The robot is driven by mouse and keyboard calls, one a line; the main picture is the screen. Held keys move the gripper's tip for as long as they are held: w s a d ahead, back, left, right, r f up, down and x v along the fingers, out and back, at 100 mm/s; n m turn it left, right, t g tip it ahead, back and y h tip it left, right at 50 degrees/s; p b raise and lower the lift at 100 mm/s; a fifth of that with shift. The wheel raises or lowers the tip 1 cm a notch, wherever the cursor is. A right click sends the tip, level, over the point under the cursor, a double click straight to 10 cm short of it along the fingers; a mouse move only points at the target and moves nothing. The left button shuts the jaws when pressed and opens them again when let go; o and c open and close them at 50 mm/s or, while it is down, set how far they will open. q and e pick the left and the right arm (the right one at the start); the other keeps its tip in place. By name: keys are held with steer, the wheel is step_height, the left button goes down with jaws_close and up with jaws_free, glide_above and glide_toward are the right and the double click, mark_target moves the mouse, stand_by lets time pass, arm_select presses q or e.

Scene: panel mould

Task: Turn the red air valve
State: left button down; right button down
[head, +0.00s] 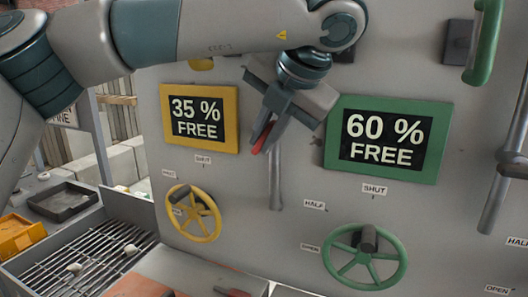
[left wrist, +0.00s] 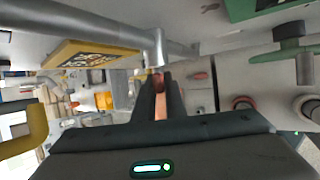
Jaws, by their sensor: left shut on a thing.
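The red air valve's lever (head: 259,139) shows as a small red piece between the fingers of my left gripper (head: 266,134), in front of the grey panel (head: 300,165). The gripper is shut on it, and the fingers hide most of the lever. In the left wrist view the red piece (left wrist: 161,106) shows between the dark fingers (left wrist: 160,95). A grey pipe (head: 275,185) runs down the panel just below the fingers. The valve's body and exact lever angle are hidden by the gripper. My right gripper is in neither view.
A yellow-framed display (head: 235,95) is left of the gripper, and a green-framed one (head: 434,110) right. Yellow (head: 193,238) and green (head: 399,266) handwheels sit below. A green handle (head: 486,42) is at upper right. A grate (head: 95,262) and dark tray (head: 62,201) lie lower left.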

arm_select(q)
steer(key=shift+r+y, duration=0.1)
steer(key=shift+y, duration=0.3)
steer(key=c, duration=1.8)
jaws_free()
steer(key=shift+d, duration=0.1)
steer(key=shift+b, duration=0.3)
